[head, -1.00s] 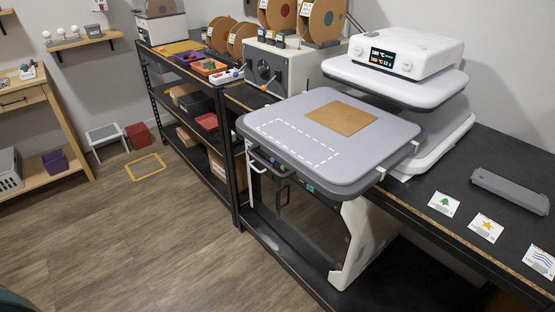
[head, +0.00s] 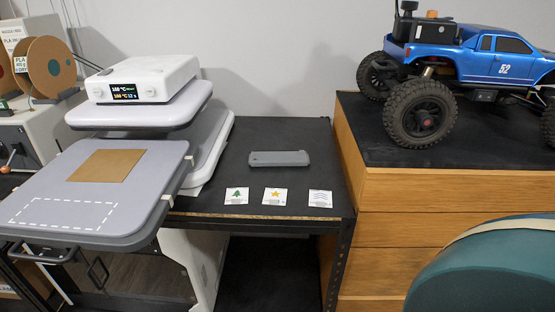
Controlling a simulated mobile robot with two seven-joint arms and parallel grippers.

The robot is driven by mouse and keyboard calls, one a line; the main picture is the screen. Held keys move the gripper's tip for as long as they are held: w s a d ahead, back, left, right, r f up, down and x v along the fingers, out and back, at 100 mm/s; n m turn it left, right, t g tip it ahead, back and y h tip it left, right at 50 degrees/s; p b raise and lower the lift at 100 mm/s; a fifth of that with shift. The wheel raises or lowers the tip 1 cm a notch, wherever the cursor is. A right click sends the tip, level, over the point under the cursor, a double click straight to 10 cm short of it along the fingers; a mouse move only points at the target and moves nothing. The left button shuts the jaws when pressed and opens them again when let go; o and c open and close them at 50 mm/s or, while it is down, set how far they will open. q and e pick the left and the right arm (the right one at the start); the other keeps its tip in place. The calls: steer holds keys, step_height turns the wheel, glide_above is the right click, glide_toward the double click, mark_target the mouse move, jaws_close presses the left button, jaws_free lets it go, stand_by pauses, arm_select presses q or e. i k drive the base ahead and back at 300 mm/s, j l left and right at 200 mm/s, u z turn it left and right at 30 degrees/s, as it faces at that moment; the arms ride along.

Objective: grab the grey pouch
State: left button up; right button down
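No thing that is plainly a grey pouch shows in the head view. A long, flat grey item (head: 280,158) lies on the black bench top (head: 300,132), behind a row of small cards. I cannot tell whether it is a pouch or a hard tool. Neither of my grippers is in view.
A white heat press (head: 150,80) with a grey platen (head: 150,190) and a brown sheet (head: 105,165) stands on the left. Three picture cards (head: 274,196) lie near the bench's front edge. A blue toy truck (head: 495,62) stands on a wooden cabinet (head: 400,250) at right.

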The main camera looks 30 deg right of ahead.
mark_target(301, 158)
steer(key=z, duration=1.25)
